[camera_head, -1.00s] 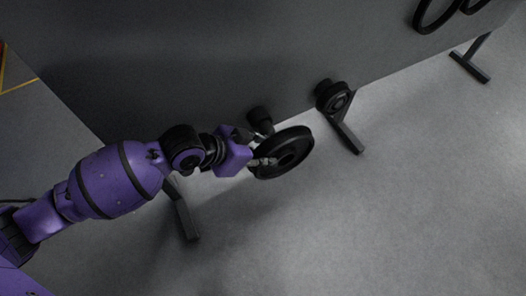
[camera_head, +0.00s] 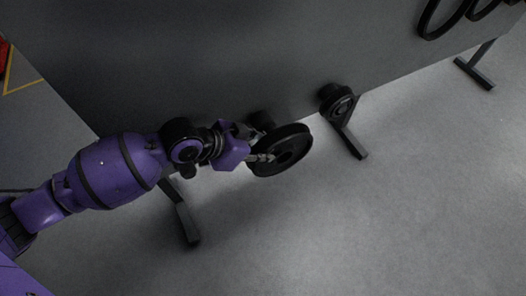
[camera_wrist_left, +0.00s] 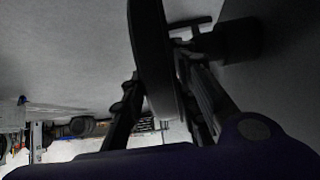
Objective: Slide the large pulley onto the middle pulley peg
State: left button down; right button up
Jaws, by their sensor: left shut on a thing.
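The large pulley (camera_head: 295,146) is a black grooved wheel with a centre hole, held in front of the dark panel. My left gripper (camera_head: 264,157) is shut on its left rim. In the left wrist view the pulley (camera_wrist_left: 153,45) shows nearly edge-on between the two fingers (camera_wrist_left: 165,100). A black peg (camera_head: 261,120) sticks out of the panel just behind the pulley, which partly hides it. In the wrist view a dark cylinder, likely this peg (camera_wrist_left: 238,40), is right of the pulley. I cannot tell whether pulley and peg touch. My right gripper is not in view.
Another black hub with a smaller pulley (camera_head: 338,101) sits on the panel to the right. Black belt loops (camera_head: 430,25) hang at the upper right. The floor in front (camera_head: 380,230) is clear.

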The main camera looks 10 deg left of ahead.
pick_arm(q)
jog(key=shift+w+r, duration=0.2)
jog(key=shift+w, duration=0.1)
dwell(0.4)
jog(key=shift+w+a+b, duration=0.3)
jog(key=shift+w+a, duration=0.5)
jog(key=shift+w, duration=0.2)
jog(key=shift+w+a, duration=0.15)
jog(key=shift+w, duration=0.05)
jog(key=shift+w+a+b, duration=0.35)
jog(key=shift+w+a, duration=0.2)
jog(key=shift+w, duration=0.3)
jog(key=shift+w+a, duration=0.1)
jog(key=shift+w, duration=0.05)
dwell(0.4)
jog(key=shift+w+a+r, duration=0.1)
jog(key=shift+w+a, duration=0.3)
jog(key=shift+w, duration=0.15)
